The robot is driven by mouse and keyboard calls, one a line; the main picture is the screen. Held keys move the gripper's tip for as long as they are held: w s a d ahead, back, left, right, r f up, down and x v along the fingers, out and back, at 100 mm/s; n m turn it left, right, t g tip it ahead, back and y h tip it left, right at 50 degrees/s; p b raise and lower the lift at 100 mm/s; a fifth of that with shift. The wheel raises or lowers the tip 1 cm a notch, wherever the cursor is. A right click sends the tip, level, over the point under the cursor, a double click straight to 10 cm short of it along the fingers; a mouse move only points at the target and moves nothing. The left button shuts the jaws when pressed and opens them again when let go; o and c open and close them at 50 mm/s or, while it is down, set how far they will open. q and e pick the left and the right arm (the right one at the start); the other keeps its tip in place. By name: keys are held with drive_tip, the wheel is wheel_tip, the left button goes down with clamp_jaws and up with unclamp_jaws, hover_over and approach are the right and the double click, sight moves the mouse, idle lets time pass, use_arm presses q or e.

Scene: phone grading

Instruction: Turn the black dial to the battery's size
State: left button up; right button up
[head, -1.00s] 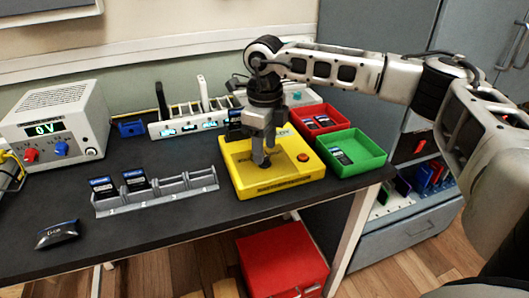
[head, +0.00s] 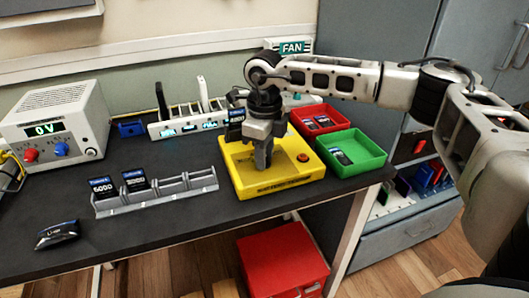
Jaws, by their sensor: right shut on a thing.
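The yellow tester box (head: 240,187) stands on the dark bench near its right end, with an orange-red button (head: 303,157) on top. A black battery (head: 236,115) with a blue-and-white label stands upright at the box's back left; its number is too small to read surely. My right gripper (head: 262,163) points straight down over the middle of the box top, shut on the black dial. The fingers hide the dial, so its setting cannot be read. My left gripper is not in view.
A grey rack (head: 160,195) holds two labelled batteries; its other slots are empty. A red tray (head: 320,122) and a green tray (head: 352,160) stand right of the box. A 0 V meter (head: 60,125) and a black pack (head: 57,235) are at left.

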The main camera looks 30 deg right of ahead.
drive_tip(key=n, duration=0.4)
drive_tip(key=shift+n, duration=2.3)
drive_tip(key=shift+r, duration=0.1)
drive_tip(key=o, duration=1)
drive_tip(key=shift+r, duration=0.1)
wheel_tip(320, 180, up, 16)
drive_tip(key=shift+f, duration=0.15)
